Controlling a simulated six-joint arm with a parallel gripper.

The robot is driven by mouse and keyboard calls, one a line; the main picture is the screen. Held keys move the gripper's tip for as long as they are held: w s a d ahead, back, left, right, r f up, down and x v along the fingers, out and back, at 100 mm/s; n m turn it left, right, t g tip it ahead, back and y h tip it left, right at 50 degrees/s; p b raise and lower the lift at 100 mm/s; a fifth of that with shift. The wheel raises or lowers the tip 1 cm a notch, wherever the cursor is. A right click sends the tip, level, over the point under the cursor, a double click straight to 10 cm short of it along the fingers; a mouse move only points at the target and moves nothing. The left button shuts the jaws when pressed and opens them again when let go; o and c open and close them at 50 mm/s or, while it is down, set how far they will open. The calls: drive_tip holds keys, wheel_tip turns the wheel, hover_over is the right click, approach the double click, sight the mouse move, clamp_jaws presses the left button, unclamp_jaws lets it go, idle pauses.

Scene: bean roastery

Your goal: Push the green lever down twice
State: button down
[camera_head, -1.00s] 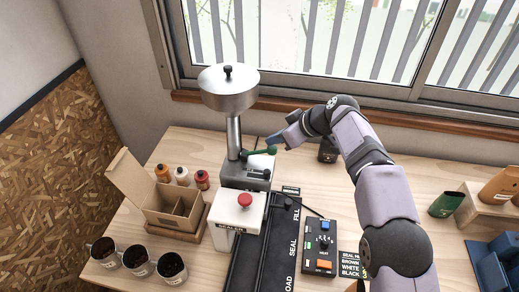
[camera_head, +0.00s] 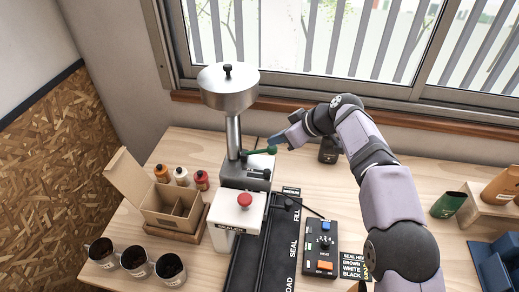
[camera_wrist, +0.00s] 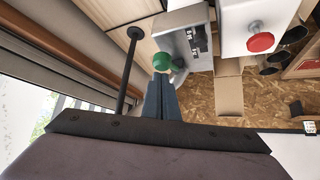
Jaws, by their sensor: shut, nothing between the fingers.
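The green lever (camera_head: 258,152) sticks out to the right from the grey filler block (camera_head: 246,178), below the metal funnel on its post. It looks close to level. My gripper (camera_head: 275,141) is shut and empty, with its tips just above or beside the lever's outer end. In the wrist view the lever's round green knob (camera_wrist: 163,59) sits just beyond the tips of my closed fingers (camera_wrist: 159,77). I cannot tell whether the fingertips touch the knob.
The funnel (camera_head: 228,88) rises to the left of my gripper. A white sealer with a red button (camera_head: 244,199) stands in front of the block. A control box (camera_head: 320,248) lies to the right of the dark track. The window (camera_head: 330,40) is behind.

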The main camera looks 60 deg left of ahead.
sight(275, 148)
drive_tip(key=shift+f+b, duration=0.65)
drive_tip(key=shift+f, duration=0.1)
drive_tip(key=shift+f+b, duration=0.3)
drive_tip(key=shift+f, duration=0.05)
drive_tip(key=shift+f+b, duration=0.7)
drive_tip(key=shift+f, duration=0.1)
drive_tip(key=shift+r, duration=0.1)
drive_tip(key=shift+r+p, duration=2.55)
drive_tip(key=shift+r, duration=0.45)
drive_tip(key=shift+w, duration=0.1)
